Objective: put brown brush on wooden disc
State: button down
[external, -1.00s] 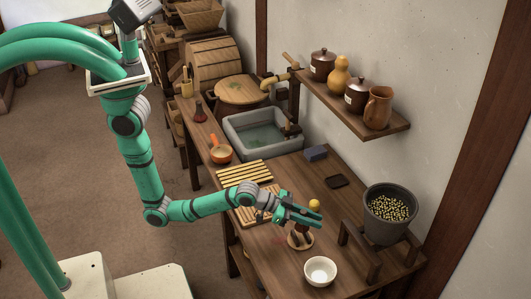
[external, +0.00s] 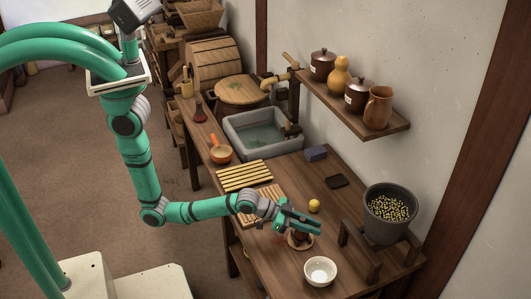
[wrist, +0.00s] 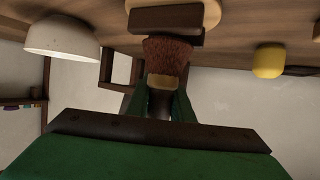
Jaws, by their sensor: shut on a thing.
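My gripper (external: 305,227) is low over the front part of the bench, shut on the brown brush. In the wrist view the brush (wrist: 168,52) has reddish-brown bristles, a tan band and a dark handle between my fingers. The bristles point toward the bench. The wooden disc (external: 301,243) lies on the bench under my gripper, partly hidden by it. In the wrist view the disc (wrist: 212,12) shows behind a dark brown block (wrist: 165,18) near the bristle ends. I cannot tell whether the brush touches the disc.
A white bowl (external: 320,271) stands close in front of the disc. A slatted rack (external: 245,176) is to the left. A dark pot of grain (external: 388,215) stands at the right near a wooden frame (external: 359,250).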

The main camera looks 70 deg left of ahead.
jog(key=c, duration=1.6)
grip_release()
jog(key=shift+o, duration=0.2)
jog(key=shift+r, duration=0.55)
jog(key=v, duration=1.2)
jog(key=shift+a, duration=0.1)
